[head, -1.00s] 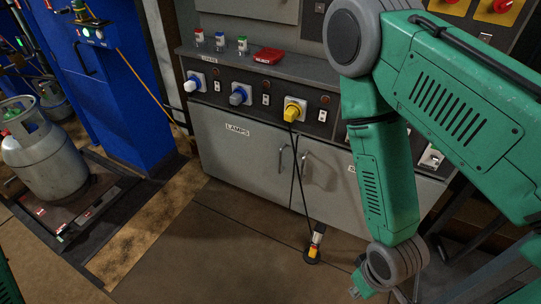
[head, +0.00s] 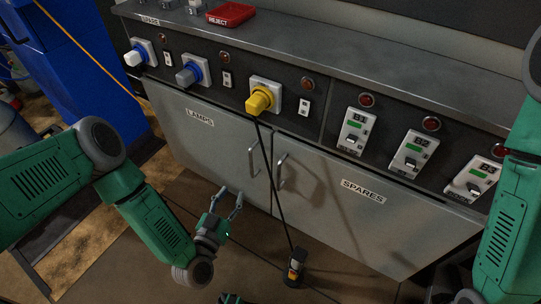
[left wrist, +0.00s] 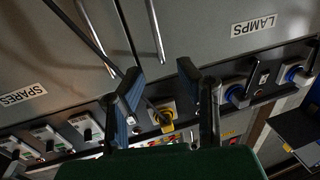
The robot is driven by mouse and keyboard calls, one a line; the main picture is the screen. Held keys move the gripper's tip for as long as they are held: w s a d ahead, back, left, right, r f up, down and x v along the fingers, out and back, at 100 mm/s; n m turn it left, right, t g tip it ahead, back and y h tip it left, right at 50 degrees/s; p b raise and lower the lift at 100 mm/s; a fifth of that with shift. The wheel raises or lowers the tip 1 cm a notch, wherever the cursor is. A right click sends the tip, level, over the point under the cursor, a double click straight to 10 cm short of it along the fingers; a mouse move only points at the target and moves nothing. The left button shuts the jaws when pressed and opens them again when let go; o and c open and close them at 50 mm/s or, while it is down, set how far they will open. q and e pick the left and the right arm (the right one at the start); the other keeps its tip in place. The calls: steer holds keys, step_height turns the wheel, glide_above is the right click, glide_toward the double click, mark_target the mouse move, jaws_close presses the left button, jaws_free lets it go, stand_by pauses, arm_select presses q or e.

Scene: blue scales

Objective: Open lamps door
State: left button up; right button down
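The grey door labelled LAMPS (head: 185,125) is shut on the left of the low cabinet, with an upright metal handle (head: 252,161) near its right edge. In the left wrist view, which is upside down, the LAMPS door (left wrist: 205,35) and its handle (left wrist: 154,30) also show. My left gripper (head: 228,193) is open and empty in front of the lower part of this door, left of and below the handle, not touching it. Its two spread fingers (left wrist: 160,85) show in the left wrist view.
The SPARES door (head: 370,215) is shut beside it, with its own handle (head: 281,172). A black cable hangs from a yellow plug (head: 260,100) past the doors to a connector (head: 295,268) on the floor. A red REJECT tray (head: 231,14) sits on top.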

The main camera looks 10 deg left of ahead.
arm_select(q)
steer(key=b, duration=0.4)
glide_above(252, 175)
steer(key=shift+w+a+r+b, duration=0.1)
steer(key=shift+w+b, duration=0.25)
jaws_close()
